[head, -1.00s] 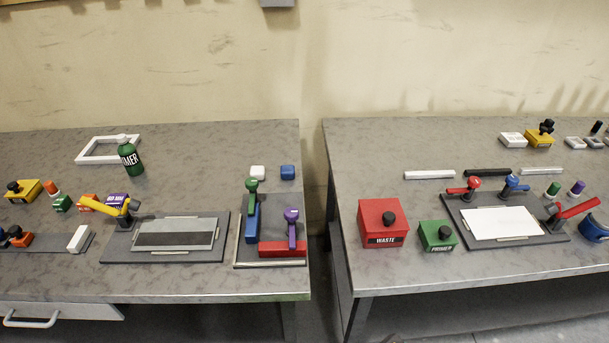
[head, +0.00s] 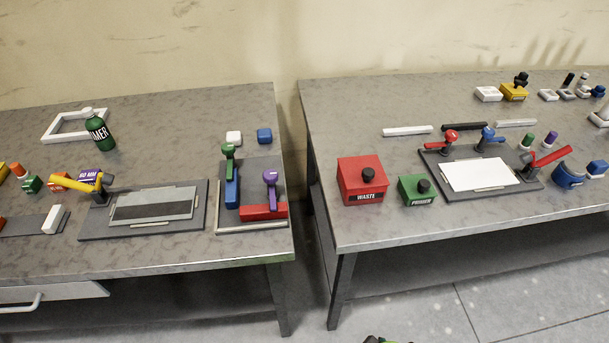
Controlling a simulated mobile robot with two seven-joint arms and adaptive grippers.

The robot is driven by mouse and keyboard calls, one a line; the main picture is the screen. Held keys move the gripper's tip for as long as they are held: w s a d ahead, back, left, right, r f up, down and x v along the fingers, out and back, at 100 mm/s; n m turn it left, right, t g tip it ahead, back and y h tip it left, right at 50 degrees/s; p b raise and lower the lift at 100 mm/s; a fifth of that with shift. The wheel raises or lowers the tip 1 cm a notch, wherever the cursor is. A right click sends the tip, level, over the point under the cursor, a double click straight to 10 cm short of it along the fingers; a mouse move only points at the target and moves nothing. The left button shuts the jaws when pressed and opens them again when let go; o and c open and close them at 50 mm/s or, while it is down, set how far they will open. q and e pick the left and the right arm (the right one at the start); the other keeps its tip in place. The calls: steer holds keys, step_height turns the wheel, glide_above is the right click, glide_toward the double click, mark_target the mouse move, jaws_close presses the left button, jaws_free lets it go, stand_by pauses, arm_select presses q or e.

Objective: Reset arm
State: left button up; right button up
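On the right table, a fixture plate (head: 436,167) holds a white sheet (head: 480,175). A red-knobbed lever (head: 446,138), a blue-knobbed lever (head: 488,136) and a red lever (head: 547,156) stand around the sheet.
A gap separates the left table (head: 40,260) from the right table (head: 400,227). A red WASTE box (head: 360,181) and a green PRIMER box (head: 416,192) stand near the right table's left end. A green bottle (head: 99,132) and a white frame (head: 58,122) are on the left table.

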steer(key=s+d+f+g+b, duration=0.1)
steer(key=s+d+f+b, duration=0.1)
steer(key=s+f, duration=1.5)
step_height(320, 180, down, 4)
steer(key=shift+s+d+g, duration=0.3)
steer(key=shift+d, duration=0.25)
